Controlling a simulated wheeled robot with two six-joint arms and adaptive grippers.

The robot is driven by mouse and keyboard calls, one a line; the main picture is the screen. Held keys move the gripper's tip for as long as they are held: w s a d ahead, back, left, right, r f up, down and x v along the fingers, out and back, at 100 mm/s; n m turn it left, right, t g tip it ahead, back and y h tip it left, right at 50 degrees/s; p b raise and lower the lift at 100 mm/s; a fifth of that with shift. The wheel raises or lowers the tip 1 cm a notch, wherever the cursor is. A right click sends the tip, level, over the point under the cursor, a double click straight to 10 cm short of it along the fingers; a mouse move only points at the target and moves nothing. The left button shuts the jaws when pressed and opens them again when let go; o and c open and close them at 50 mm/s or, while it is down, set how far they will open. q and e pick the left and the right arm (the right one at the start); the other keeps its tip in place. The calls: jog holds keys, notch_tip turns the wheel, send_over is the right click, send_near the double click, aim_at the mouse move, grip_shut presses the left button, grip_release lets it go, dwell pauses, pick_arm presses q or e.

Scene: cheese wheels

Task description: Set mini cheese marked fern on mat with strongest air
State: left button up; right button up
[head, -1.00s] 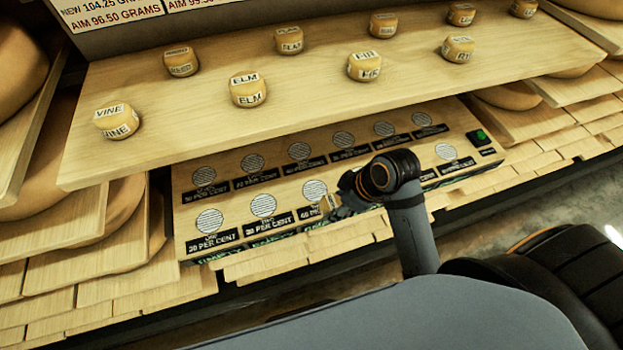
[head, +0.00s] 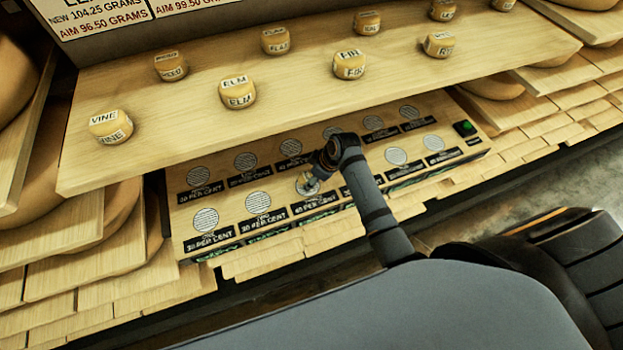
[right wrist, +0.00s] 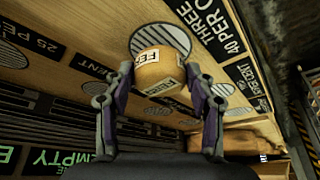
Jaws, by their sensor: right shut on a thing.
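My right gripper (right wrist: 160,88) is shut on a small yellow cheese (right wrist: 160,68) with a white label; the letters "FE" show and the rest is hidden. Behind the cheese in the right wrist view is a round striped mat (right wrist: 137,42), beside the label "THREE 40 PER CENT". I cannot tell whether cheese and mat touch. In the head view the right gripper (head: 308,184) is over the front row of the mat board, at the third mat from the left. Other mats include the 20 per cent mat (head: 205,219) and 30 per cent mat (head: 258,203). My left gripper is not in view.
A wooden shelf (head: 300,110) above the board carries several labelled mini cheeses, such as VINE (head: 110,126), ELM (head: 237,92) and FIR (head: 348,64). Its front edge overhangs near the back row of mats.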

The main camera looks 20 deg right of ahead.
jog(key=shift+f, duration=0.7)
jog(key=shift+f, duration=0.1)
jog(key=o, duration=1.2)
jog(key=v, duration=1.2)
